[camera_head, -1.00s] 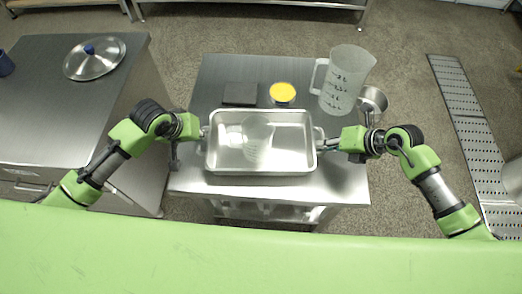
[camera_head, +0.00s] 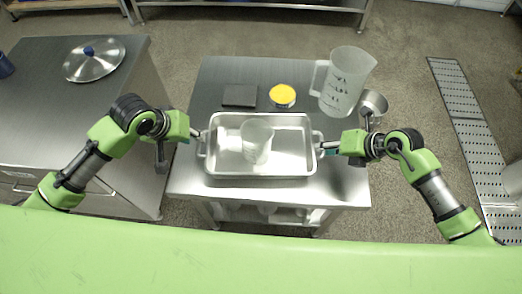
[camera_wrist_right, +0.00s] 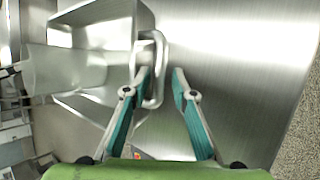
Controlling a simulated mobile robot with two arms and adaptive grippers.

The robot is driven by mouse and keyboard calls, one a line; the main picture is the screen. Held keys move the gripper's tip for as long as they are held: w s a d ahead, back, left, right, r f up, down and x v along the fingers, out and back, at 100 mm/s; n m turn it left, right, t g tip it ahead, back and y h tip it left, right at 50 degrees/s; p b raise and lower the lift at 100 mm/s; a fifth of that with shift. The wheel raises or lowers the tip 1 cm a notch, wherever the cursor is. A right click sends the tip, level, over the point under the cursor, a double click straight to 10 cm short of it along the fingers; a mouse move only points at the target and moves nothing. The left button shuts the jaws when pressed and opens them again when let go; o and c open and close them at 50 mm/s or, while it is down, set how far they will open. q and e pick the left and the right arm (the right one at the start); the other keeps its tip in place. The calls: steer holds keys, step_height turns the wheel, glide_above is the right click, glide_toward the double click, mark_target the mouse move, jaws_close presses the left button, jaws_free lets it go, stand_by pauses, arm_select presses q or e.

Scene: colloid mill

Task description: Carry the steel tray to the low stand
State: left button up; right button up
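The steel tray (camera_head: 218,172) is a shallow rectangular pan with a loop handle at each end. It is over the front half of a steel table (camera_head: 345,190); I cannot tell if it touches the top. A translucent beaker (camera_head: 257,143) stands in it. My right gripper (camera_head: 324,149) is at the tray's right handle. In the right wrist view its fingers (camera_wrist_right: 165,76) are apart, with the handle's outer bar (camera_wrist_right: 161,62) between them and the right finger clear of it. My left gripper (camera_head: 201,135) is at the left handle; its fingers are too small to judge.
Behind the tray are a dark square block (camera_head: 240,95), a yellow-topped round container (camera_head: 283,96), a large measuring jug (camera_head: 346,82) and a metal cup (camera_head: 374,103). A steel cabinet (camera_head: 60,110) with a lid (camera_head: 94,60) stands left. A floor grate (camera_head: 470,130) runs right.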

steer(key=shift+r, duration=0.1)
arm_select(q)
steer(key=shift+v, duration=1.1)
arm_select(e)
steer(key=v, duration=1.1)
steer(key=shift+s+d+r, duration=0.2)
steer(key=shift+d+r, duration=0.05)
steer(key=shift+r, duration=0.05)
